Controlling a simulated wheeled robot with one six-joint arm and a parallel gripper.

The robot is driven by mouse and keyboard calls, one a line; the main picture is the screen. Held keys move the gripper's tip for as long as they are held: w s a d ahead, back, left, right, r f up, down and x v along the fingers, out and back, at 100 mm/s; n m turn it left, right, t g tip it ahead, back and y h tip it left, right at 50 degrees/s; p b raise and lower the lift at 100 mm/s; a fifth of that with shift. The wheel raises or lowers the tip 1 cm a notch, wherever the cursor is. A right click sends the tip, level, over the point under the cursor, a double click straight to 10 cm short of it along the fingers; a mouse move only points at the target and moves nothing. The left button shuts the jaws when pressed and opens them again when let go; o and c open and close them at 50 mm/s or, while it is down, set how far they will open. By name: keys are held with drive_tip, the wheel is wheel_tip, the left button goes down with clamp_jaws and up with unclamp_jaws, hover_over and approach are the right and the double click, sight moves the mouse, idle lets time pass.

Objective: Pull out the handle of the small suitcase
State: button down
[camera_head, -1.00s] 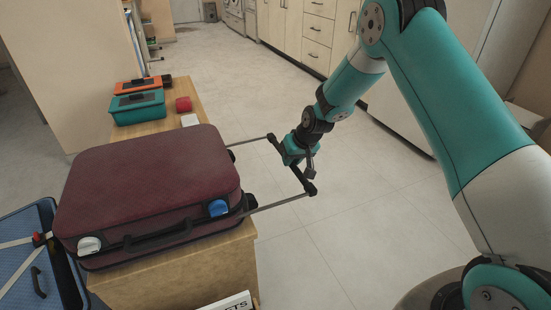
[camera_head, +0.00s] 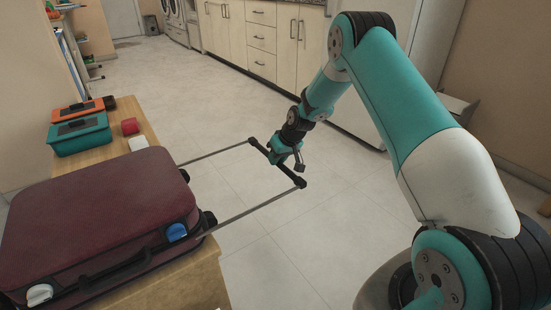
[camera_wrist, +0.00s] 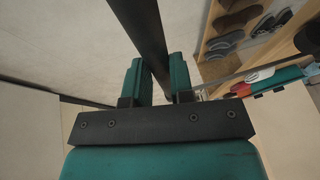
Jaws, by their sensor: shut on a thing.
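The small suitcase (camera_head: 95,220) is dark red and lies flat on a wooden bench at the left of the head view. Its telescopic handle stands out from the right side: two thin metal rods end in a black crossbar (camera_head: 283,172). My gripper (camera_head: 284,156) is shut on the crossbar, near its middle. In the wrist view, the black bar (camera_wrist: 149,40) passes between the two teal fingers (camera_wrist: 156,82). A long stretch of both rods shows between the suitcase and the crossbar.
The wooden bench (camera_head: 190,285) also bears a teal box (camera_head: 80,135), an orange box (camera_head: 77,109), a red item (camera_head: 130,126) and a white item (camera_head: 138,143). Cream cabinets (camera_head: 270,40) line the back. The tiled floor (camera_head: 340,205) right of the handle is clear.

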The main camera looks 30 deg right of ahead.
drive_tip(key=c, duration=1)
unclamp_jaws()
drive_tip(key=shift+d, duration=0.4)
drive_tip(key=shift+a, duration=0.1)
drive_tip(key=p+v, duration=0.4)
drive_tip(key=v, duration=1.3)
drive_tip(key=shift+s+r+p, duration=0.2)
drive_tip(key=shift+p, duration=0.1)
drive_tip(key=shift+a, duration=0.15)
